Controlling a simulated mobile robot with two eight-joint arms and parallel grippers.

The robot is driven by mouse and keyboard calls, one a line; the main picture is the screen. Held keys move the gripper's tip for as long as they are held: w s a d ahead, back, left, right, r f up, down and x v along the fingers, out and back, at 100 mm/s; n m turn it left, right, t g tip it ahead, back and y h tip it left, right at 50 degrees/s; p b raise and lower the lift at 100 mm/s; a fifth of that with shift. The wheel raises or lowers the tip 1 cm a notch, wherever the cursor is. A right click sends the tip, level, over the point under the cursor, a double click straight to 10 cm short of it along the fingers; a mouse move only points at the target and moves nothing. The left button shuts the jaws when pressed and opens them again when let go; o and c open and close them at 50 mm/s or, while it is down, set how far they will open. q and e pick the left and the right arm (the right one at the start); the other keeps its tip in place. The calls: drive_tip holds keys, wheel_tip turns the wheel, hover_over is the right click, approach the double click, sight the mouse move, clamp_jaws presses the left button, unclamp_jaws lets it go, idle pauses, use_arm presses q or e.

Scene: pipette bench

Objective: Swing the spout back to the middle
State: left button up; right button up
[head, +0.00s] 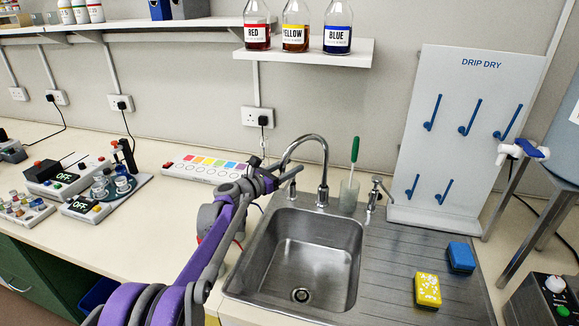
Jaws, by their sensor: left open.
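The chrome spout (312,137) rises from its base behind the sink (305,258) and arches over to the left. Its outlet end comes down near the basin's back left corner, by my left gripper. My left gripper (277,171), on the purple and grey arm from the lower left, is open at the spout's outlet end. I cannot tell whether its fingers touch the spout or are around it. My right gripper is not in view.
A tap handle (376,190) and a cup with a green-handled brush (350,185) stand behind the sink. A yellow sponge (428,289) and a blue sponge (461,256) lie on the drainboard. A drip-dry rack (455,140) stands behind. A bottle shelf (300,50) hangs above the spout.

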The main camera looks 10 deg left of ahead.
use_arm(q)
clamp_jaws()
idle(0.3)
idle(1.1)
